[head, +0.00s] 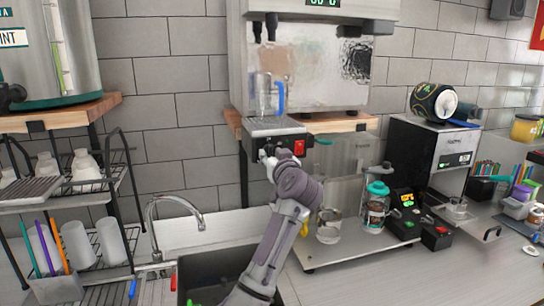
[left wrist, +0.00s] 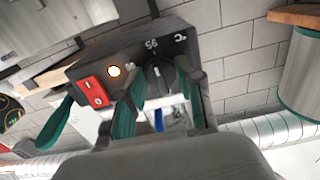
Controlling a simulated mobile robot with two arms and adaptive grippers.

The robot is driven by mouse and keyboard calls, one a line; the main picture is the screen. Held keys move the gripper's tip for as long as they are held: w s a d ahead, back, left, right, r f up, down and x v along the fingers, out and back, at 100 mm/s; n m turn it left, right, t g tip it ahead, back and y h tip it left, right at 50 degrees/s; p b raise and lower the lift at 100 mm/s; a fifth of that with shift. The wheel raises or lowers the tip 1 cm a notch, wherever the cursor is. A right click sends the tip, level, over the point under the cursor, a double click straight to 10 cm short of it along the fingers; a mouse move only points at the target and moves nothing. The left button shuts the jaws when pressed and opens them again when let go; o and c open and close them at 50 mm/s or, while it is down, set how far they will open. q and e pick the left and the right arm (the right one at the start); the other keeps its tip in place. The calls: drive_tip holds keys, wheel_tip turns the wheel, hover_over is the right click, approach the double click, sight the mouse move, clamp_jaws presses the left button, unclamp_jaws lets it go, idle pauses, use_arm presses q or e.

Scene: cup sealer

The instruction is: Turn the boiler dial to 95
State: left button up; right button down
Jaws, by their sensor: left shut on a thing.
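The boiler (head: 300,60) stands on a wooden wall shelf, its front box (head: 283,138) facing me. The dial (left wrist: 160,72) is a dark knob on that box, with a white "95" mark near it in the left wrist view. My left gripper (left wrist: 158,92) is shut on the dial, its teal-padded fingers on either side of it. In the head view the gripper (head: 268,160) covers the dial. I cannot tell the dial's exact pointer setting. My right gripper is not in view.
A red switch (head: 299,147) and a lit round lamp (left wrist: 114,71) are beside the dial. A glass jug (head: 264,98) with a blue handle stands on the box's tray. Below are a sink tap (head: 175,205) and a tray with a glass pitcher (head: 329,226). A cup rack (head: 95,225) is left.

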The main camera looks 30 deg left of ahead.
use_arm(q)
drive_tip(key=shift+f, duration=0.1)
drive_tip(key=o, duration=1.2)
drive_tip(key=shift+c, duration=0.2)
drive_tip(key=shift+d, duration=0.1)
drive_tip(key=v, duration=1.2)
drive_tip(key=shift+s, duration=0.1)
